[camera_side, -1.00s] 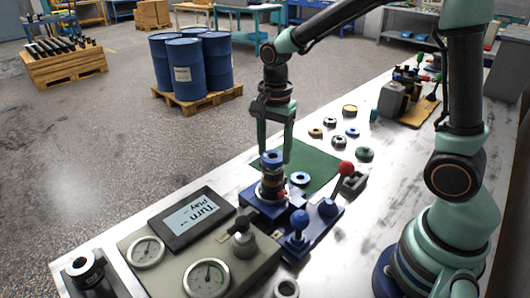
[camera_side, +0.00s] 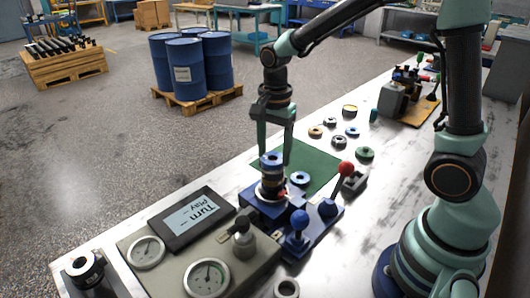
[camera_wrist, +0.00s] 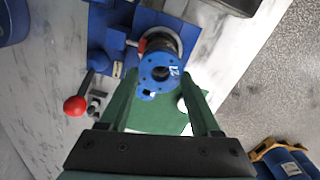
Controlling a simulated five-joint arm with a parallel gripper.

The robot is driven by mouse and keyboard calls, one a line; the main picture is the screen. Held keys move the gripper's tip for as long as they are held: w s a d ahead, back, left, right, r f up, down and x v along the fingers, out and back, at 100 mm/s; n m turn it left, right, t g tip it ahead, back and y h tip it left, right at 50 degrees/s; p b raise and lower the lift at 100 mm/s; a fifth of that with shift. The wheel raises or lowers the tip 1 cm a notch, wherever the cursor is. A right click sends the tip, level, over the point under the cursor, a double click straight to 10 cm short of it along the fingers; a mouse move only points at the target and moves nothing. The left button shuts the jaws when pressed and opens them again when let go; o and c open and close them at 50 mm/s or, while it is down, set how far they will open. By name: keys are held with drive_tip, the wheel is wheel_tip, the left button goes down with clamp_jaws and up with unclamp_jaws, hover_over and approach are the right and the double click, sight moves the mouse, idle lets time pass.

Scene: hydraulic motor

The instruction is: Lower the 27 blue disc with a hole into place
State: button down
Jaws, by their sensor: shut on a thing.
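The blue disc with a hole (camera_wrist: 160,72), marked 27, sits between the two fingertips of my gripper (camera_wrist: 161,78) in the wrist view. In the side view the disc (camera_side: 271,158) is level, just above or on top of the dark upright stack (camera_side: 270,174) of the blue motor base (camera_side: 262,203). Whether it touches the stack I cannot tell. My gripper (camera_side: 274,150) points straight down and is shut on the disc. The disc's hole looks roughly in line with the stack.
Another blue ring (camera_side: 300,178) lies on the green mat (camera_side: 318,172) beside the stack. A gauge panel (camera_side: 190,250) is in front. Several loose rings lie at the back right.

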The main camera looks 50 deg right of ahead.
drive_tip(key=shift+f, duration=0.5)
idle(2.0)
unclamp_jaws()
drive_tip(key=shift+r, duration=0.1)
idle(0.3)
drive_tip(key=shift+r, duration=2.35)
drive_tip(key=s+d+r+n+t, duration=0.1)
drive_tip(key=s+r+n+t, duration=0.4)
drive_tip(key=n, duration=1)
drive_tip(key=s+r, duration=0.2)
drive_tip(key=s, duration=0.2)
drive_tip(key=shift+d+t, duration=0.25)
drive_tip(key=shift+t, duration=0.05)
